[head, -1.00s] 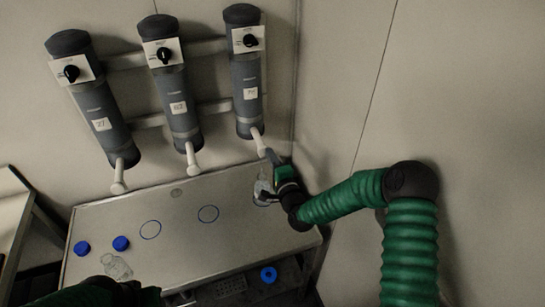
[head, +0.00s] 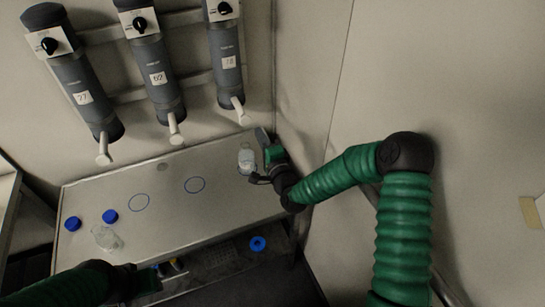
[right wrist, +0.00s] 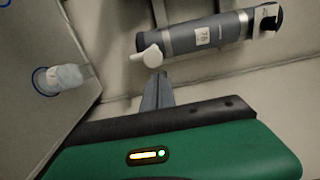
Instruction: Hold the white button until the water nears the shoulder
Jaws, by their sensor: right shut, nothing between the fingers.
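The right grey dispenser (head: 226,65) has a white button-like piece (head: 240,112) at its lower end. The white piece also shows in the right wrist view (right wrist: 152,56). My right gripper (head: 263,136) is shut and empty; its fingertips (right wrist: 161,76) are close to the white piece, with a small gap visible in the head view. A clear bottle (head: 246,159) stands on the bench below that dispenser, left of the gripper. It shows at the left of the right wrist view (right wrist: 62,79); its water level is unclear. My left gripper (head: 143,283) is low at the left, its jaws unclear.
Two more dispensers (head: 155,75) (head: 82,88) hang to the left. Another clear bottle (head: 107,238) and two blue caps (head: 73,223) (head: 110,216) are at the left of the metal bench (head: 185,225). Blue rings mark bare bench. A blue ring-shaped item (head: 258,244) is below the bench front.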

